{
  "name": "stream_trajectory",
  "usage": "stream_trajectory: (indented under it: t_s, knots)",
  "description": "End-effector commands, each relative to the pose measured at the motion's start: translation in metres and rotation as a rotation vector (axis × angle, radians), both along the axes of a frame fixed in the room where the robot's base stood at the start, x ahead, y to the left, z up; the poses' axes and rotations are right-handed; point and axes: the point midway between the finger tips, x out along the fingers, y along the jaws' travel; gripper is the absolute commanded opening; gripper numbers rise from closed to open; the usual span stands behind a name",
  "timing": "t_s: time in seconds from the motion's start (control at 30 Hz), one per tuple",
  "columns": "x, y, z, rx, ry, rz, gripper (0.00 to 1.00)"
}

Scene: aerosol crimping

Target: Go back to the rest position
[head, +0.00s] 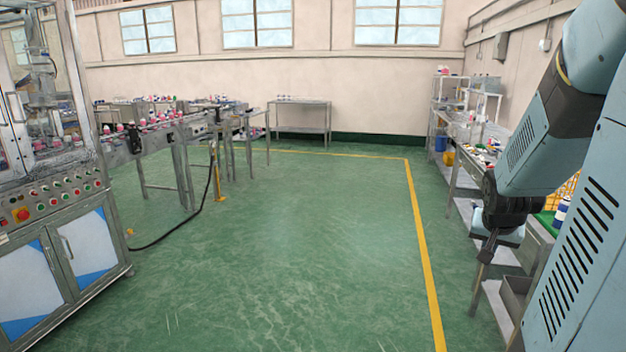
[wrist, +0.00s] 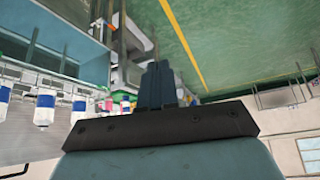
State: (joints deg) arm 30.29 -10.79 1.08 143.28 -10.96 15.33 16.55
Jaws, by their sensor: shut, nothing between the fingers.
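My gripper (head: 487,252) hangs at the right of the head view, at the end of my blue-grey arm, beside the workbench along the right wall. In the wrist view my gripper (wrist: 160,85) shows as two dark fingers close together in the middle, shut with nothing between them. The wrist view is tilted, with the floor at the top right.
The green floor (head: 290,240) is clear, with a yellow line (head: 420,240) near the right-hand benches (head: 465,160). A crimping machine (head: 50,200) and a conveyor (head: 165,135) with cans stand left. Several white-and-blue bottles (wrist: 45,108) show left in the wrist view.

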Motion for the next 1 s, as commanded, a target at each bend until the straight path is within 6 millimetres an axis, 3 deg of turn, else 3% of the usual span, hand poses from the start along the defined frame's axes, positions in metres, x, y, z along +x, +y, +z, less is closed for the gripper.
stream_trajectory:
  t_s: [0.1, 0.27, 0.6, 0.8, 1.0]
  knots:
    - [-0.005, 0.038, 0.027, -0.009, 0.008, 0.087, 0.00]
    - [-0.022, 0.086, 0.056, -0.011, 0.027, 0.204, 0.00]
    - [-0.083, 0.176, 0.104, 0.002, 0.057, 0.476, 0.00]
    - [-0.115, 0.204, 0.116, 0.011, 0.072, 0.592, 0.00]
    - [-0.125, 0.211, 0.119, 0.015, 0.077, 0.625, 0.00]
